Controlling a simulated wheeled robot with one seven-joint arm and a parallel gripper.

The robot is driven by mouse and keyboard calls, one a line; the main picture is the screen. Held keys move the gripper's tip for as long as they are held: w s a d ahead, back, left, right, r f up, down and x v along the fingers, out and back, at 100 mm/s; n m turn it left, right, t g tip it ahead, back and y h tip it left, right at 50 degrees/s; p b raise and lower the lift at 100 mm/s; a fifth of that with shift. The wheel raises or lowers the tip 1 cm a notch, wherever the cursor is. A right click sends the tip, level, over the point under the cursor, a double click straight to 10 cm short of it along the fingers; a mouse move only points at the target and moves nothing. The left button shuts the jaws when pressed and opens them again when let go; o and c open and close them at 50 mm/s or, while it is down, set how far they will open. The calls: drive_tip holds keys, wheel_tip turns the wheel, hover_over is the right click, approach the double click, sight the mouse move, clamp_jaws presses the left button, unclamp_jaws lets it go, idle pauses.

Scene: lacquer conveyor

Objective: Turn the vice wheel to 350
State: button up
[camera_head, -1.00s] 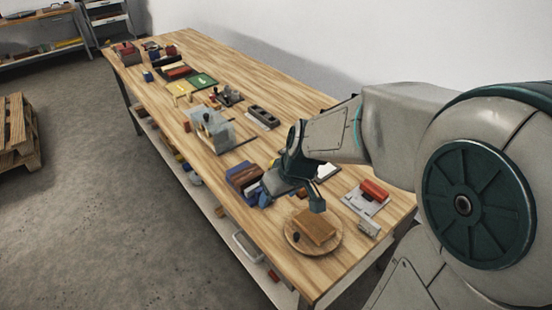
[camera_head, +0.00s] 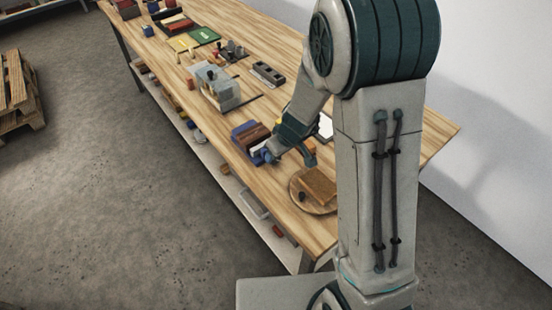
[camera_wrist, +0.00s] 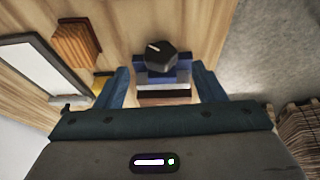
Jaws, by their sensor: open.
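The vice (camera_head: 247,134), with blue, brown and pale layers, sits near the front edge of the workbench; my gripper hides part of it in the head view. In the wrist view, a dark faceted wheel (camera_wrist: 160,58) with a white pointer mark shows in front of the vice's blue end (camera_wrist: 182,68). My gripper (camera_wrist: 164,78) is open. Its blue fingers stand on either side of the vice and a little short of the wheel, with no visible grip on it. No dial number is readable. In the head view, my gripper (camera_head: 288,156) is low beside the vice.
A round wooden board (camera_head: 304,204) with a brown block (camera_head: 319,184) lies close to my gripper. A white panel (camera_wrist: 38,72) and a ribbed wooden block (camera_wrist: 72,46) show in the wrist view. A grey fixture (camera_head: 218,88) stands farther along the bench.

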drive_tip(key=b+x, duration=0.1)
drive_tip(key=x, duration=0.4)
drive_tip(key=shift+f, duration=0.1)
drive_tip(key=c, duration=1)
